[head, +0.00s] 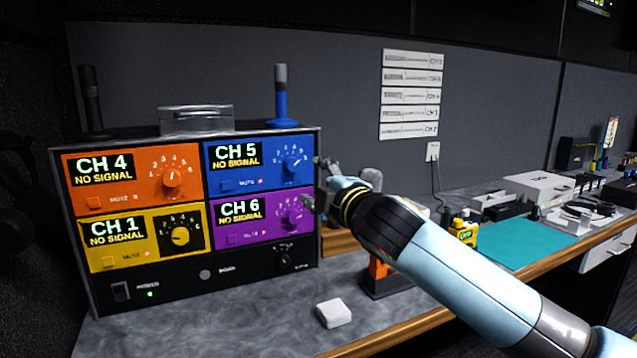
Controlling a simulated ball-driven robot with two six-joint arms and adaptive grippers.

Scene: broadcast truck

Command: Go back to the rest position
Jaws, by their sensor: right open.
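My right arm reaches in from the lower right in the head view. Its right gripper (314,182) is open, just in front of the right edge of the channel box (205,280), near the purple CH 6 panel (262,217) and the blue CH 5 panel (258,164). I cannot tell whether it touches the box. Nothing shows between its fingers. The box also has an orange CH 4 panel (132,178) and a yellow CH 1 panel (142,237), each reading NO SIGNAL. My left gripper is not in view.
A white block (334,313) lies on the grey desk (230,325) in front of the box. An orange-and-black item (378,272) stands partly behind my arm. A teal mat (522,243), a yellow bottle (464,230) and a white box (541,188) are at the right. Two antennas rise from the box.

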